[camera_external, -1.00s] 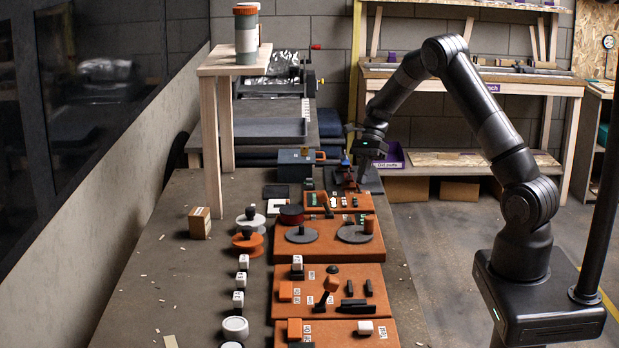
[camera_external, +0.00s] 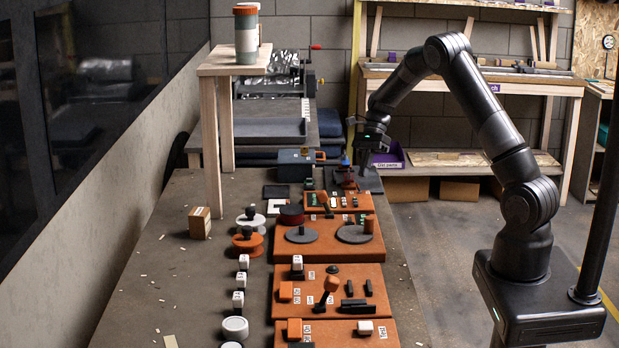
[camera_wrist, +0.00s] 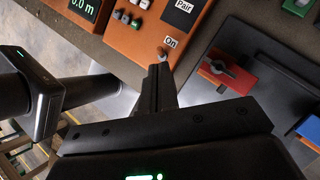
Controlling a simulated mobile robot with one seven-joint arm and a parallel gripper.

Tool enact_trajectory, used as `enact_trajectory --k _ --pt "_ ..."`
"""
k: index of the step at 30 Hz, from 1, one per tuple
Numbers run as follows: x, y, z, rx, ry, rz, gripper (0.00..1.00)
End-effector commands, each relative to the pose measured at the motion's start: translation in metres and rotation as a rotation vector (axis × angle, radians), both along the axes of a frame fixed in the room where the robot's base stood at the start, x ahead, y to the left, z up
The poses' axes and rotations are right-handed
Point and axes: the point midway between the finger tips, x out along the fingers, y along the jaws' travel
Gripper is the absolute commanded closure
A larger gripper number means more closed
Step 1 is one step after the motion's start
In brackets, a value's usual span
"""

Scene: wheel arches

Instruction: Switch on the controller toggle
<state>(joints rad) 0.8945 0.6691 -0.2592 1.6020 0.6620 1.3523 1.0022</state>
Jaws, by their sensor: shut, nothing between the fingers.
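The orange controller panel (camera_wrist: 135,42) fills the upper middle of the wrist view. It carries a label reading "On" (camera_wrist: 171,42), and a small metallic toggle (camera_wrist: 162,54) sits beside that label near the panel's edge. The toggle's tilt is too small to tell. My gripper (camera_wrist: 158,70) is shut and empty, with its fingertips just below the toggle in the picture; I cannot tell whether they touch it. In the external view my gripper (camera_external: 360,160) is at the far end of the bench, beyond an orange panel (camera_external: 362,205); the toggle cannot be made out there.
The wrist view shows a "Pair" label (camera_wrist: 184,6), small keys (camera_wrist: 132,20) and a green display (camera_wrist: 84,8). A red block with a grey knob (camera_wrist: 222,72) lies right of my fingers.

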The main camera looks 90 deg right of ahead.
Motion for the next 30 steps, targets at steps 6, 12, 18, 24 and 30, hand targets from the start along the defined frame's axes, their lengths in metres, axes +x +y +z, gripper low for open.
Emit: enact_trajectory --k 6,12,18,24,30 --pt "-0.023 -0.03 0.02 -0.003 -0.003 -0.001 1.0" --pt "-0.033 -0.052 0.059 -0.002 0.0 -0.002 1.0" --pt "-0.04 -0.067 0.083 -0.001 -0.001 -0.002 1.0" --pt "-0.042 -0.071 0.091 0.002 0.001 -0.001 1.0" --pt "-0.042 -0.071 0.091 0.001 0.002 -0.001 1.0"
